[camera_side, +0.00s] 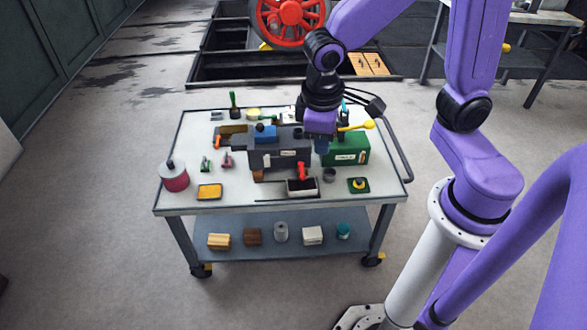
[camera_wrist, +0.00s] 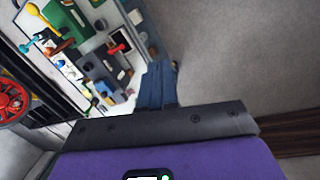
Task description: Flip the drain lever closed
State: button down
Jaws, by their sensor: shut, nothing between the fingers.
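A grey block unit (camera_side: 265,158) with a blue top part stands on the cart's top. A red lever (camera_side: 302,171) hangs at its front right, above a small dark tray (camera_side: 302,187). The red lever also shows in the wrist view (camera_wrist: 116,48). No label marks it as the drain lever that I can read. My gripper (camera_side: 321,146) points down by the right end of the grey block, behind and right of the red lever. Its blue fingers (camera_wrist: 158,83) are shut and empty. I cannot tell whether they touch the block.
A green box (camera_side: 345,150) with a yellow-knobbed lever (camera_side: 358,126) stands close right of my gripper. An orange-handled part (camera_side: 218,141) is at the block's left. A red canister (camera_side: 174,177) and a yellow tray (camera_side: 209,191) stand front left.

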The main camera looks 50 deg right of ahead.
jog(key=w+f+m+h, duration=0.2)
jog(key=w+f+m, duration=0.3)
jog(key=w, duration=0.4)
jog(key=w+d+f+m+h, duration=0.1)
jog(key=w+d+f+m, duration=0.1)
jog(key=w+f, duration=0.3)
jog(key=w+d+f+m+g+h, duration=0.1)
jog(key=w+d+f+m, duration=0.1)
jog(key=w+f+m, duration=0.2)
jog(key=w+d+f+m+h, duration=0.1)
jog(key=w+f+m, duration=0.3)
jog(key=f, duration=0.5)
jog(key=shift+w+d+m, duration=0.4)
jog(key=shift+w+d, duration=0.45)
jog(key=shift+f, duration=0.1)
send_near(302, 172)
jog(key=w+f, duration=0.4)
jog(key=f, duration=0.1)
jog(key=shift+s+d+f, duration=0.15)
jog(key=shift+s+d, duration=0.55)
jog(key=shift+s, duration=0.05)
jog(key=shift+s+d+f, duration=0.15)
jog(key=shift+s+d, duration=0.55)
